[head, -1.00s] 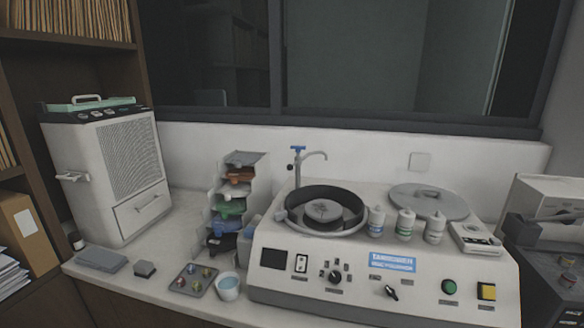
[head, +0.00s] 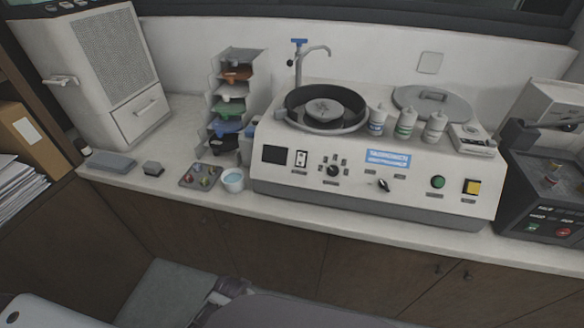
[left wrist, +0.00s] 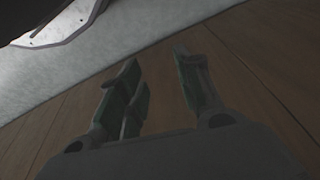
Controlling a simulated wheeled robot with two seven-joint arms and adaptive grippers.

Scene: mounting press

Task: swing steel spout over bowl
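The steel spout (head: 316,50) is a thin curved tap with a blue handle (head: 299,43). It stands behind the bowl (head: 281,112) on the white machine, and its bent end points right, above the bowl's back rim. The bowl is round and dark-rimmed, with a grey disc (head: 322,108) inside. My right gripper is not identifiable in any view.
Several small bottles (head: 406,122) stand right of the bowl, before a grey lid (head: 431,101). A rack of coloured trays (head: 233,107) and a small cup (head: 233,181) are left of it. A dark machine (head: 551,190) stands at the right.

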